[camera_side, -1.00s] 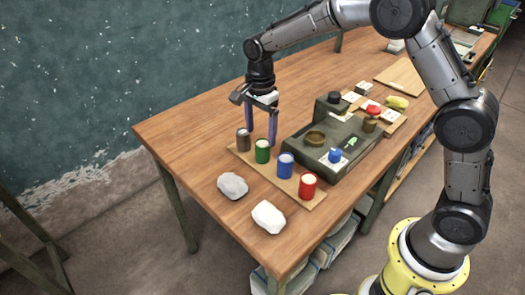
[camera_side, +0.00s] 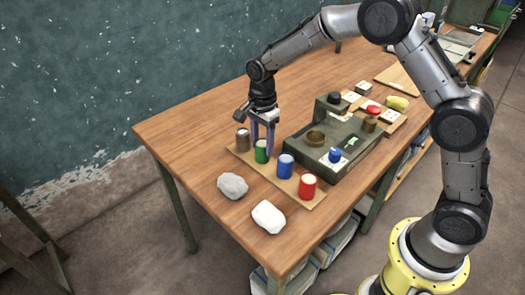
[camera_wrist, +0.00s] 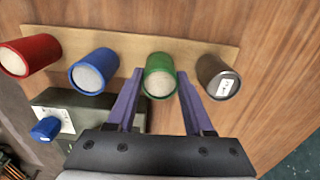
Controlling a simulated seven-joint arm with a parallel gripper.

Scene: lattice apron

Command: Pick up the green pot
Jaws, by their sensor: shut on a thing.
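The green pot (camera_side: 261,153) stands upright on a thin wooden board (camera_side: 239,157), between the brown-grey pot and the blue pot. It has a pale top and also shows in the wrist view (camera_wrist: 160,74). My gripper (camera_side: 262,150) points down at the green pot, its two purple fingers on either side of it. In the wrist view my gripper (camera_wrist: 160,77) has its fingertips against the pot's sides, shut on it. The pot appears to be still on the board. Part of its side is hidden by the fingers in the side view.
The brown-grey pot (camera_side: 242,139) and blue pot (camera_side: 285,166) stand close on either side. A red pot (camera_side: 307,187) is at the board's near end. Two whitish lumps (camera_side: 232,186) lie in front. A dark green box-like unit (camera_side: 315,163) is just right of the board.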

